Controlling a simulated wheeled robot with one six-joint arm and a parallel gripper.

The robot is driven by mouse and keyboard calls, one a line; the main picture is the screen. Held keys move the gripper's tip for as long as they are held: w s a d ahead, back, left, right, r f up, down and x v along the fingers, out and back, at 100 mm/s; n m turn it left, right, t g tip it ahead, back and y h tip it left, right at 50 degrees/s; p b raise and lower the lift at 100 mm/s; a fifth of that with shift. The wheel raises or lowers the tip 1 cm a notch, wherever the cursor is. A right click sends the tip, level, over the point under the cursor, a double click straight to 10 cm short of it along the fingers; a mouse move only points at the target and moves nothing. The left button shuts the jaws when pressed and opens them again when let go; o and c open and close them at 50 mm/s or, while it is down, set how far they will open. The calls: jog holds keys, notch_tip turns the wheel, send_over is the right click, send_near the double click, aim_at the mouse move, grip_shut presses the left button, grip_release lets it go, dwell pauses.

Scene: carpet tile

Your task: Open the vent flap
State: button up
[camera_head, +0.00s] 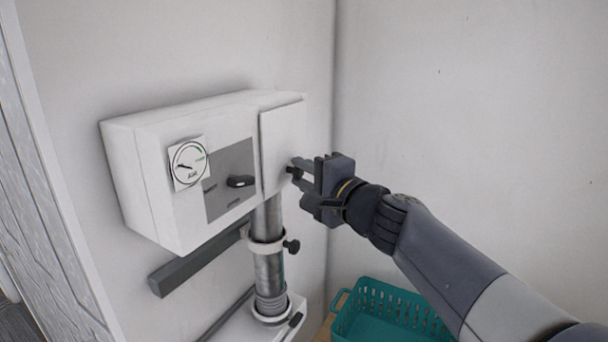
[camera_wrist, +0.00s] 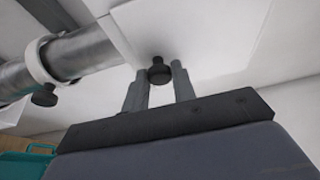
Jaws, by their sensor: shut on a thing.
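The vent flap (camera_head: 283,146) is a white panel at the right end of a white wall-mounted box (camera_head: 140,180). It looks closed, or nearly so, against the box. A small black knob (camera_wrist: 159,72) sticks out near the flap's edge. My gripper (camera_head: 294,171) is at the knob, with one finger on each side of it, and is shut on it. In the wrist view the flap (camera_wrist: 195,35) spreads behind the knob and my fingers (camera_wrist: 160,78). The fingers partly hide the knob in the head view.
The box carries a round gauge (camera_head: 188,163) and a black switch (camera_head: 241,181) on a grey plate. A metal pipe (camera_head: 267,262) with a clamp and black knob runs down below the flap. A teal basket (camera_head: 385,313) stands low, under my arm. The right wall is bare.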

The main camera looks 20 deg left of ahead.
grip_shut()
